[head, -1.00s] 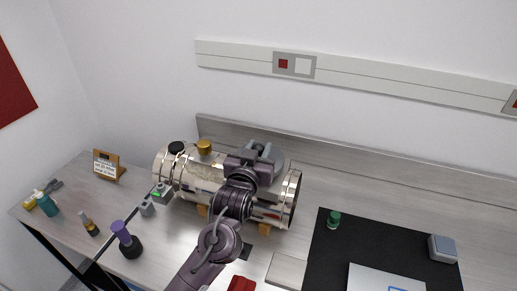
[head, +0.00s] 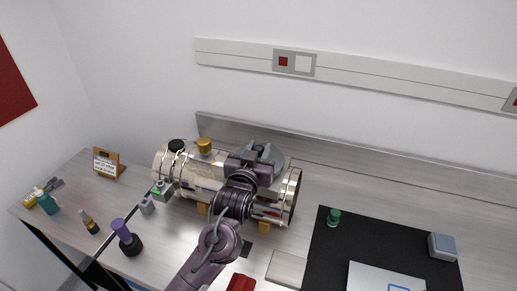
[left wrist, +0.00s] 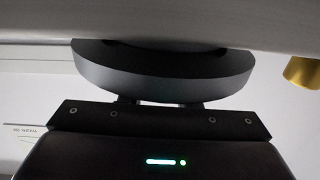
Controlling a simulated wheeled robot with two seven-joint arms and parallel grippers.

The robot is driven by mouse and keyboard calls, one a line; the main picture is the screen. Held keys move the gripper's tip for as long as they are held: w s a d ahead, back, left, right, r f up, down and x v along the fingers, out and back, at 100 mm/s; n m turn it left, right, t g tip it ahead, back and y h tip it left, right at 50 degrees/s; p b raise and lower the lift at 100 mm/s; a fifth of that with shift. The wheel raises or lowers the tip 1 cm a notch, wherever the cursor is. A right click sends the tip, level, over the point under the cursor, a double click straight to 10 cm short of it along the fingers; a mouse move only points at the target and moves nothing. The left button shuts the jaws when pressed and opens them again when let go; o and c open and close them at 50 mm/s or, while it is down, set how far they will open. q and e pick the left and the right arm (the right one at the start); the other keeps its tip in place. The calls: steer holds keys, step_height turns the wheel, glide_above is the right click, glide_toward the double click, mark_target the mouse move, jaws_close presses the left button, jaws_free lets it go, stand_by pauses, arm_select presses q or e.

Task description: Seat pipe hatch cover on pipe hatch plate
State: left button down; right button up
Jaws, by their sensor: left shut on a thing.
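A metal pipe chamber (head: 207,178) lies on its side on the bench. My left gripper (head: 262,159) is over the right part of its top, shut on the grey pipe hatch cover (head: 272,153). In the left wrist view the cover (left wrist: 160,68) is a thick dark grey disc, held at its near side, close to a pale curved surface above it in the picture. I cannot tell whether they touch. The pipe hatch plate is not distinguishable; my gripper and the cover hide that area. My right gripper is not in view.
A brass knob (head: 204,146) and a black cap (head: 176,146) stand on the pipe's left part. Bottles and a purple-topped tool (head: 125,238) stand at the left. A black mat (head: 331,252) with a green item (head: 334,216) lies at the right. A low ledge runs behind.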

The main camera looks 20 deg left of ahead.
arm_select(q)
steer(key=shift+f+b, duration=0.3)
steer(key=shift+f, duration=0.25)
steer(key=c, duration=1)
jaws_free()
steer(key=shift+s+f, duration=0.1)
steer(key=shift+s, duration=0.2)
steer(key=s+b, duration=0.2)
steer(key=s, duration=0.5)
steer(key=shift+r+b, duration=0.3)
steer(key=shift+s+d, duration=0.1)
steer(key=shift+s, duration=0.05)
